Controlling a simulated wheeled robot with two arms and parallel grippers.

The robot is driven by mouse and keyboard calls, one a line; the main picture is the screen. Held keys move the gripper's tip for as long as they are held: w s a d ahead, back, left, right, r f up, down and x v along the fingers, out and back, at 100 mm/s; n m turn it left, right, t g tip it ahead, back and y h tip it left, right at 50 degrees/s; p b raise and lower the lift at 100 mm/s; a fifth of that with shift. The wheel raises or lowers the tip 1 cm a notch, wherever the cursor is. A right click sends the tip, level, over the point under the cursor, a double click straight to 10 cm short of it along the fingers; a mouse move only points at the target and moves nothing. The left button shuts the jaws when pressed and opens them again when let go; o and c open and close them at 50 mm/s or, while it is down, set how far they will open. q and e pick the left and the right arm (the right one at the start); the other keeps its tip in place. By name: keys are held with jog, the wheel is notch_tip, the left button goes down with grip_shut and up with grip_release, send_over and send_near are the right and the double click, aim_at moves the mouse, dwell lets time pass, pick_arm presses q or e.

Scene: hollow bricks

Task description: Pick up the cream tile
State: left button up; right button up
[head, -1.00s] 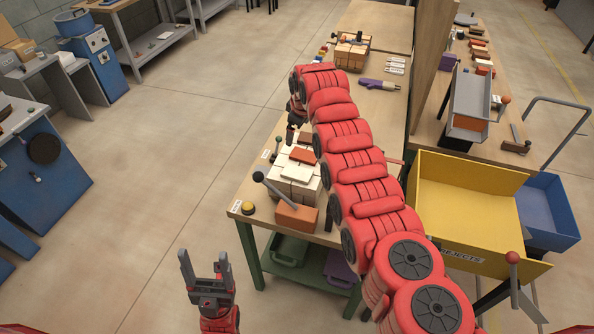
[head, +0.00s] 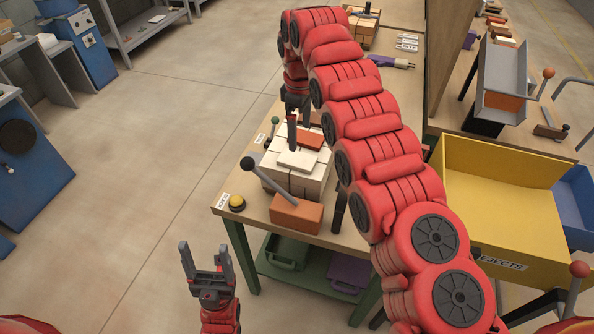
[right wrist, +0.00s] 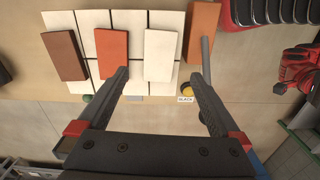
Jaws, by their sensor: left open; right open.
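The cream tile (head: 297,160) lies flat on top of a stack of pale blocks (head: 309,187) on the workbench. It also shows in the right wrist view (right wrist: 160,56). A red-orange tile (right wrist: 112,53) and a brown tile (right wrist: 64,54) lie beside it on the stack. My right gripper (right wrist: 160,75) is open and empty above the stack, its fingertips to either side of the cream tile's near end in the right wrist view. How far above the tile they are, I cannot tell. My left gripper (head: 206,262) is open and empty, away from the bench over the floor.
An orange block (head: 297,213) with a black-knobbed lever (head: 247,163) stands by the stack's near side. A yellow button (head: 237,203) sits at the bench corner. A yellow rejects bin (head: 500,200) stands to the right. My right arm hides part of the bench.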

aim_at(297, 159)
jog(key=shift+w+f, duration=0.2)
jog(key=shift+f, duration=0.65)
jog(key=shift+s+f+p, duration=0.15)
jog(key=shift+f+p, duration=0.15)
jog(key=shift+p, duration=0.05)
jog(key=shift+s+f, duration=0.2)
jog(key=shift+f, duration=0.35)
jog(key=shift+w+a+f+p, duration=0.1)
jog(key=shift+f+p, duration=0.25)
jog(key=shift+p, duration=0.05)
jog(key=shift+f+p, duration=0.3)
jog(key=shift+p, duration=0.05)
jog(key=f, duration=0.1)
jog(key=f+p, duration=0.2)
jog(key=f, duration=0.1)
jog(key=shift+w+a, duration=0.1)
jog(key=shift+a, duration=0.15)
jog(key=shift+w+f, duration=0.1)
jog(key=shift+f, duration=0.15)
jog(key=shift+r, duration=0.1)
jog(key=c, duration=1.5)
